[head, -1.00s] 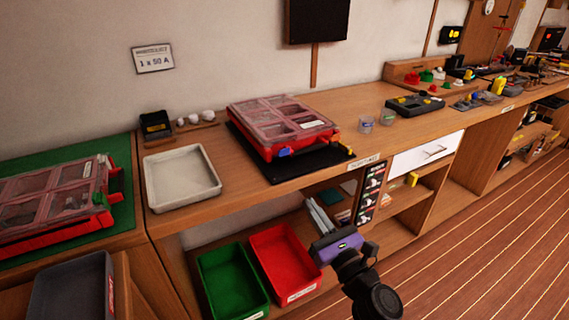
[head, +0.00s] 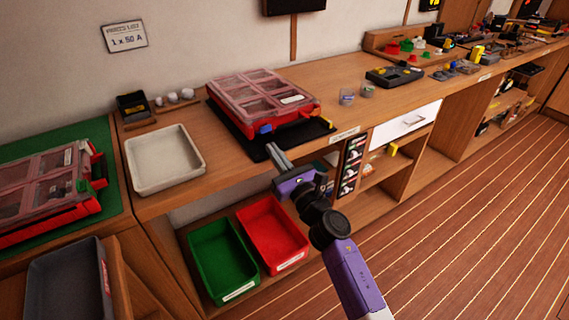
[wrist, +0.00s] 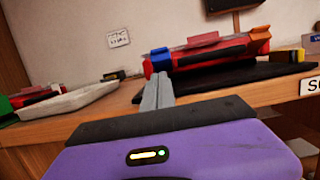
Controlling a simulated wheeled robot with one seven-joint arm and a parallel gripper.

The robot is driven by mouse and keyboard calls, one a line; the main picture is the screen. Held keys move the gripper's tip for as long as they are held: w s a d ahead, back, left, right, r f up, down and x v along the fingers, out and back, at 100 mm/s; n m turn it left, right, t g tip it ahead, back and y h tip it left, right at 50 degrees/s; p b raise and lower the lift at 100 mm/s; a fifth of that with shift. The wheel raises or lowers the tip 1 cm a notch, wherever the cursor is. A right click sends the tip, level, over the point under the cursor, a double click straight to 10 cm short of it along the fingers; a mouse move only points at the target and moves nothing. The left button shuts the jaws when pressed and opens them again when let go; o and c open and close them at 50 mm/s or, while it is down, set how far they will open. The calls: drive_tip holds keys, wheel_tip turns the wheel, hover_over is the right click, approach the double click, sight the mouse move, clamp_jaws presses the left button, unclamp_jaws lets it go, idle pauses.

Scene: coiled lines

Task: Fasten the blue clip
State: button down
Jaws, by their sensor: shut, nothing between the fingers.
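The blue clip (head: 265,129) is on the front edge of a red organizer case (head: 290,128) with a clear compartment lid. The case lies on a black mat (head: 245,143) on the bench. In the wrist view the blue clip (wrist: 160,58) sticks up at the case's left front corner. I cannot tell how its catch sits. My gripper (head: 271,149) is shut and empty, in front of the bench edge, just below and short of the clip. In the wrist view its fingertips (wrist: 160,78) point toward the clip, apart from it.
A white tray (head: 192,178) stands left of the case. Green (head: 200,272) and red (head: 262,247) bins sit below the bench. A second red case (head: 83,200) with a green clip lies at left.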

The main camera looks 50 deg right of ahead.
sight(269, 130)
drive_tip(key=shift+w+d+r+p, duration=0.1)
drive_tip(key=shift+w+r+p, duration=0.2)
drive_tip(key=shift+r, duration=0.25)
drive_tip(key=shift+w+d+r+p, duration=0.1)
drive_tip(key=shift+w+r+p, duration=0.15)
drive_tip(key=shift+r, duration=0.25)
drive_tip(key=shift+w+d+r+p, duration=0.1)
drive_tip(key=shift+w+r+p, duration=0.1)
drive_tip(key=shift+r+p, duration=0.25)
drive_tip(key=shift+r+p, duration=0.4)
drive_tip(key=shift+p, duration=0.3)
drive_tip(key=shift+g+p, duration=0.4)
drive_tip(key=shift+p, duration=0.25)
drive_tip(key=shift+w+r+g+p, duration=0.15)
drive_tip(key=shift+r+g+p, duration=0.2)
drive_tip(key=shift+p, duration=1.1)
drive_tip(key=shift+w+r+p, duration=0.3)
drive_tip(key=shift+r+p, duration=0.2)
drive_tip(key=shift+p, duration=1.1)
drive_tip(key=shift+w+d+r+p, duration=0.2)
drive_tip(key=shift+w+r+p, duration=0.4)
drive_tip(key=shift+r, duration=0.1)
drive_tip(key=shift+w+d+r, duration=0.25)
drive_tip(key=shift+w+r, duration=0.2)
drive_tip(key=shift+w, duration=0.2)
